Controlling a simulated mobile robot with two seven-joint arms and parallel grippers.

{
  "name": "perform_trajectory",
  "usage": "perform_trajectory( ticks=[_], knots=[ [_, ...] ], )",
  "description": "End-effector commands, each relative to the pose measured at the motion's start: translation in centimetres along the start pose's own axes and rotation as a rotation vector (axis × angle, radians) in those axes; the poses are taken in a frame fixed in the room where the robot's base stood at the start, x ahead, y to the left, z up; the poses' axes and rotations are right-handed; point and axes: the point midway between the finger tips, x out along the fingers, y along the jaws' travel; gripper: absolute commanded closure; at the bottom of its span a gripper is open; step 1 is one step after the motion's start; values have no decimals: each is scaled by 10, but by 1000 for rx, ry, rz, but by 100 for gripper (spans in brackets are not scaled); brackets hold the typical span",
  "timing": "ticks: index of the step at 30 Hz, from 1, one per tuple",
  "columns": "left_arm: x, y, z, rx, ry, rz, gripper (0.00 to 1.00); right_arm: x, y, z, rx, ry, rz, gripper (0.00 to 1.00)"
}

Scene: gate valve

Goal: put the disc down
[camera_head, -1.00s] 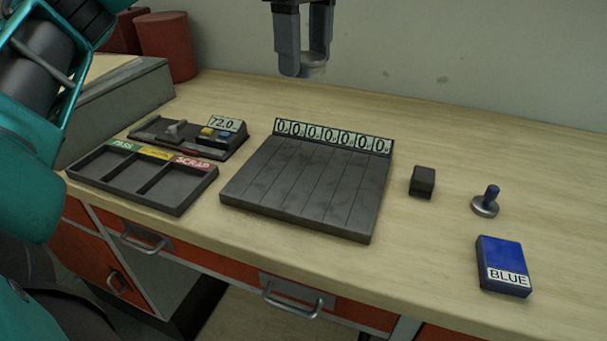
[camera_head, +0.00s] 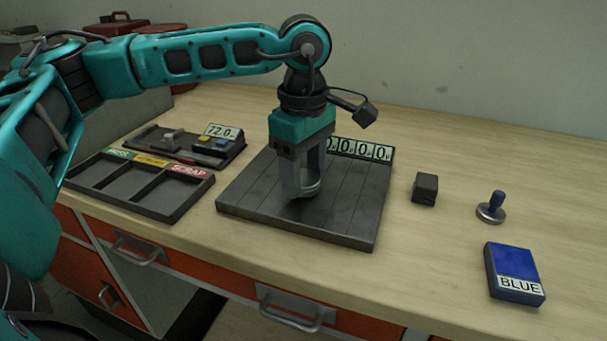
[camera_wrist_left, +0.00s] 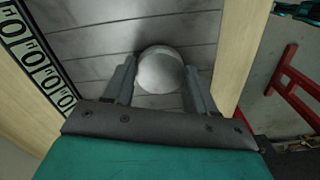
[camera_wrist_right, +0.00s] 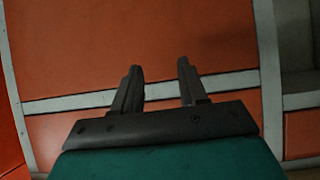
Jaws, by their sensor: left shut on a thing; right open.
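My left gripper (camera_head: 306,192) points down over the dark slotted plate (camera_head: 250,196) with the row of number labels. It is shut on a round grey metal disc (camera_wrist_left: 160,72), which sits between its two fingers in the left wrist view. In the head view the disc (camera_head: 309,187) shows only as a grey rim between the fingers. It is low over the plate's middle; I cannot tell whether it touches. My right gripper (camera_wrist_right: 160,85) is open and empty in front of the orange drawer fronts.
A tray (camera_head: 135,194) with green, yellow and red labels lies left of the plate, with a gauge (camera_head: 190,147) reading 72.0 behind it. To the right are a dark block (camera_head: 425,188), a blue-knobbed metal piece (camera_head: 491,210) and a blue box (camera_head: 514,272) marked BLUE.

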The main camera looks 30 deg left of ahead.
Motion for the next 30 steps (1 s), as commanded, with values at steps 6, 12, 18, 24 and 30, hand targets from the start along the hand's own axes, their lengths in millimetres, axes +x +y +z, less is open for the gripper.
perform_trajectory(
  ticks=[6,12,18,24,30],
  knots=[
    [7,0,0,0,-1,4,89,0,0,0,0,-2,0,57],
    [9,0,0,0,-1,4,89,2,1,2,0,-2,1,57],
    [10,0,0,-1,-1,2,31,2,0,2,1,-3,0,57],
    [10,0,0,-1,-1,2,18,2,0,1,1,-1,0,57],
    [8,0,0,-1,-1,2,18,1,0,-1,1,1,-1,57]
  ],
)
